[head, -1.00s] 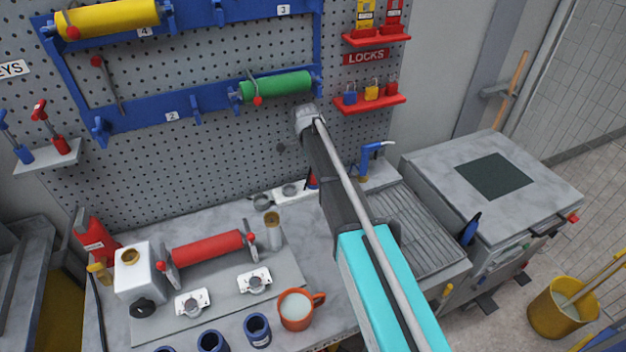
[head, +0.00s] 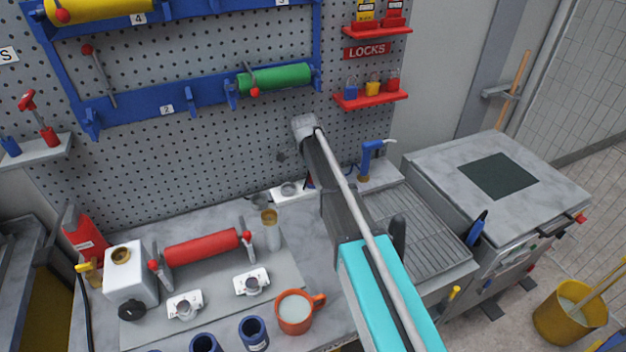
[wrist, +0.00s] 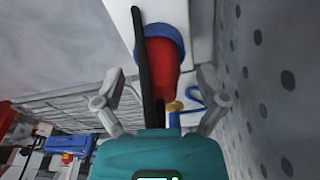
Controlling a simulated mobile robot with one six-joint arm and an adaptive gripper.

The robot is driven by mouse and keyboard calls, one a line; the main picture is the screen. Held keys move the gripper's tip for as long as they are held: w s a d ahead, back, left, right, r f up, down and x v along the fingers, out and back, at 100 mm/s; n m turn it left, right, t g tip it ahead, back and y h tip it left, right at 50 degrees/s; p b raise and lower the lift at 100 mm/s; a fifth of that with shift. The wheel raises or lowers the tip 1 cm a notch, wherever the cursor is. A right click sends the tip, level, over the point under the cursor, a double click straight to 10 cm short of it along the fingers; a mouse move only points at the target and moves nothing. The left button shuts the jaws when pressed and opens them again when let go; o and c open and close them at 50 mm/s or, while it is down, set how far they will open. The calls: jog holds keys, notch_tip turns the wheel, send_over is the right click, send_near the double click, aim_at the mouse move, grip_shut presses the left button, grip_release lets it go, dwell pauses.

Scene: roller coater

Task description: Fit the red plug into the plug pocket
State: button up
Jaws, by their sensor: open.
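In the wrist view a red tapered piece (wrist: 165,72) with a blue collar, apparently the red plug, sits between the fingers of my gripper (wrist: 160,98). The fingers are spread apart on either side of it, and I see no clear contact. A black strip crosses in front of it. In the head view only a small red and blue bit (head: 311,178) shows beside my arm, next to a white block (head: 290,190) with round fittings. My arm hides the gripper there. I cannot tell which opening is the plug pocket.
A red roller (head: 202,247) lies on a stand on the bench, with an orange mug (head: 295,312) in front. A blue-handled tool (head: 371,158) stands right of my arm by the ribbed tray (head: 425,235). The pegboard (head: 200,165) rises close behind.

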jog(key=shift+c, duration=0.2)
jog(key=c, duration=1.2)
jog(key=shift+r, duration=0.2)
notch_tip(320, 180, up, 2)
jog(key=shift+r+p, duration=0.1)
jog(key=shift+p, duration=1.15)
jog(key=s+r+p, duration=0.3)
jog(key=s, duration=0.1)
jog(key=s+d+r+p, duration=0.1)
jog(key=s+r+p, duration=0.3)
jog(key=s, duration=0.1)
jog(key=s+r+p, duration=0.3)
jog(key=s, duration=0.2)
jog(key=shift+d+r, duration=0.2)
